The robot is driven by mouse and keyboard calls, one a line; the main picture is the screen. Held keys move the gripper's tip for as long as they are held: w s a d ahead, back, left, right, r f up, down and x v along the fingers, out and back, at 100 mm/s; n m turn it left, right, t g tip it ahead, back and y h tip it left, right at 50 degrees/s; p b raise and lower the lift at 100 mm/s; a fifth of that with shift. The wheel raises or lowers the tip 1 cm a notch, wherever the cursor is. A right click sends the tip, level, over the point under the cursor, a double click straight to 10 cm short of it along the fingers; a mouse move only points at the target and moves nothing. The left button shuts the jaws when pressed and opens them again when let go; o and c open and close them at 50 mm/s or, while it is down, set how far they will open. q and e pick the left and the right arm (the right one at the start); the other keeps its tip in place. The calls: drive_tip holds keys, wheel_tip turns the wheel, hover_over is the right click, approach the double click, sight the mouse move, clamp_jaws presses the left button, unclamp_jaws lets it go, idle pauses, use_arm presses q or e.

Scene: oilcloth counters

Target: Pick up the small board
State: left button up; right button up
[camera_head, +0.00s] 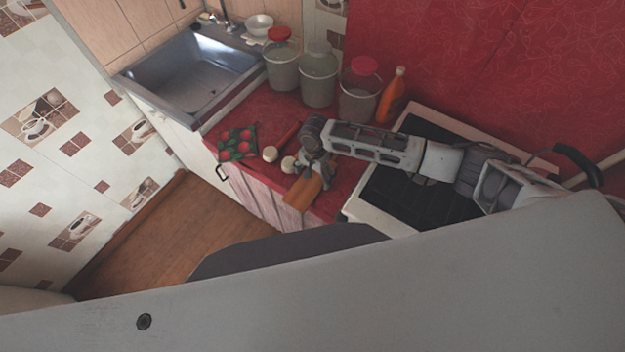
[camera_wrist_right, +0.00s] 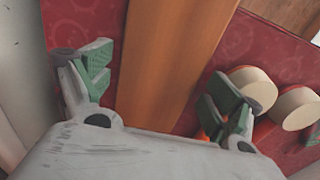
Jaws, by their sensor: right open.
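The small board (camera_head: 302,191) is a flat orange-brown wooden piece on the red counter, near its front edge. My right gripper (camera_head: 314,164) is over the board's rear part and hides some of it. In the right wrist view the board (camera_wrist_right: 172,55) runs lengthwise between the two green-padded fingers of my open right gripper (camera_wrist_right: 160,80). There is a visible gap on each side, and the gripper holds nothing. My left gripper is not in view.
Two cream-ended round objects (camera_head: 270,153) (camera_head: 289,164) are close left of the gripper. A dark patterned item with red rounds (camera_head: 237,145) is farther left. Buckets (camera_head: 319,75) and an orange bottle (camera_head: 392,95) stand behind. A stove (camera_head: 420,185) is right, a sink (camera_head: 190,75) left.

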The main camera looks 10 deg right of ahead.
drive_tip(key=c, duration=0.9)
drive_tip(key=shift+r, duration=0.2)
wheel_tip(320, 180, up, 10)
drive_tip(key=shift+f, duration=0.15)
drive_tip(key=shift+c, duration=0.2)
clamp_jaws()
drive_tip(key=o, duration=0.7)
unclamp_jaws()
wheel_tip(320, 180, up, 12)
hover_over(314, 177)
idle(0.5)
